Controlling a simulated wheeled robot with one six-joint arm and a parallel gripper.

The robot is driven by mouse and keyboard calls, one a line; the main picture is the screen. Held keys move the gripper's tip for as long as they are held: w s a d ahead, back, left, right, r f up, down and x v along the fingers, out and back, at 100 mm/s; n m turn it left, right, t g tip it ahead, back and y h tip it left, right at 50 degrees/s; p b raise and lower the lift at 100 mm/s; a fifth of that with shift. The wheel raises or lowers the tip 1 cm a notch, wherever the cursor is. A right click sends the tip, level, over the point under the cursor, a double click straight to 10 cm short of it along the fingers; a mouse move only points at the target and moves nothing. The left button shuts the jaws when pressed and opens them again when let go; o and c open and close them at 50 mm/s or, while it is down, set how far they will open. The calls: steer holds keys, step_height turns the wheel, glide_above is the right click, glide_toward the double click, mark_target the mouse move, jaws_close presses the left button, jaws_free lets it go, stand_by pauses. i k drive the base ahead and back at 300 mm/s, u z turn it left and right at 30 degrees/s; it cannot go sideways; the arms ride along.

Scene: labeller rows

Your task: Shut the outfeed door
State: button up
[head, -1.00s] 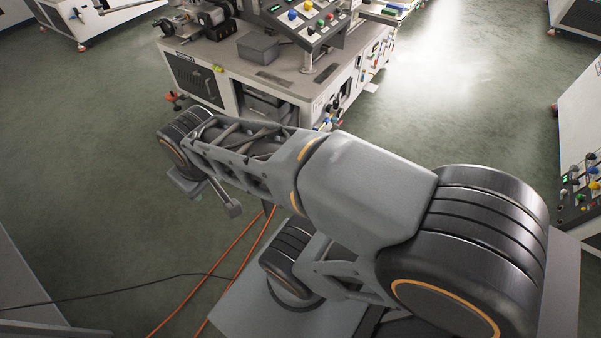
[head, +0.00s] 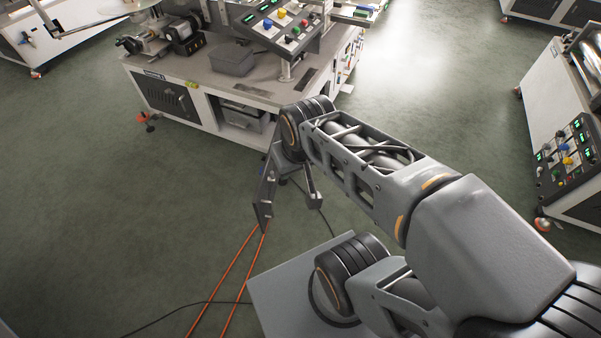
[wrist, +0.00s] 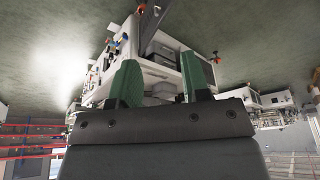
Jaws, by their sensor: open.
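A white machine (head: 208,113) with a grey top stands ahead, at the upper middle of the head view. Its front has a dark louvred panel (head: 170,98) and an open bay with a grey bin (head: 245,117) inside. I cannot tell for sure which part is the outfeed door. My gripper (head: 290,207) is open and empty, hanging in front of this machine above the floor. In the wrist view its two green-padded fingers (wrist: 158,82) stand apart, with a white machine and its open bay (wrist: 160,56) beyond them, seen upside down.
A grey box (head: 233,60) and a control panel (head: 283,24) with coloured buttons sit on the machine. Another machine (head: 563,125) with a button panel stands at the right. Orange cables (head: 238,270) and a black cable lie on the floor. The floor at left is clear.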

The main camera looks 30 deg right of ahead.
mark_target(262, 201)
steer(key=z, duration=0.15)
steer(key=i, duration=0.5)
steer(key=z, duration=0.15)
steer(key=k, duration=1)
steer(key=u, duration=0.9)
steer(key=i, duration=1.1)
steer(key=z, duration=0.7)
